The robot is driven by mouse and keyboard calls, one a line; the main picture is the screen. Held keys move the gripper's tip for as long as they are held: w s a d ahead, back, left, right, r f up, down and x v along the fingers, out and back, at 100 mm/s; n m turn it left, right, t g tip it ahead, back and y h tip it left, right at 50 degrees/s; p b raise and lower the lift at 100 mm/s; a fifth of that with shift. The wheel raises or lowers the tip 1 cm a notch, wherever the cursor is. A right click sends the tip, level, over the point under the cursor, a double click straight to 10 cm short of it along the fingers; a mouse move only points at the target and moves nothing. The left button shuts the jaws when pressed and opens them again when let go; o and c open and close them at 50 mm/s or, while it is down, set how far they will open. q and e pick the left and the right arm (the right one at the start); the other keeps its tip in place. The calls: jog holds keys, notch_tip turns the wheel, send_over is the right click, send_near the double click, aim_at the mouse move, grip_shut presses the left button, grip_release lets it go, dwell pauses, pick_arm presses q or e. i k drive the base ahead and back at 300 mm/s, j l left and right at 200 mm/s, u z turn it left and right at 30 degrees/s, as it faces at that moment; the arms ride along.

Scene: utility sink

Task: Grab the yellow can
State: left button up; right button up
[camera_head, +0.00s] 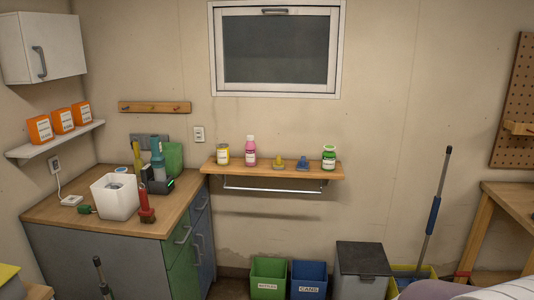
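The yellow can (223,154) is small, with a pale label around its middle. It stands upright at the left end of the wooden wall shelf (270,171), under the window. A pink bottle (250,151) stands just to its right, with a gap between them. Nothing covers the can. Neither of my grippers can be seen in the head view.
Yellow and blue small items (303,163) and a green jar (329,157) share the shelf. A metal rail (272,190) runs below. The left counter (60,208) is cluttered. Green and blue bins (308,280) and a grey container (362,262) stand beneath.

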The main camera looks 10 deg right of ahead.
aim_at(222, 158)
jog(key=i+z, duration=0.35)
jog(key=i, duration=0.2)
jog(key=i+j+z, duration=0.3)
jog(key=i, duration=0.2)
jog(key=i+j+z, duration=0.35)
jog(key=i, duration=0.15)
jog(key=l, duration=0.1)
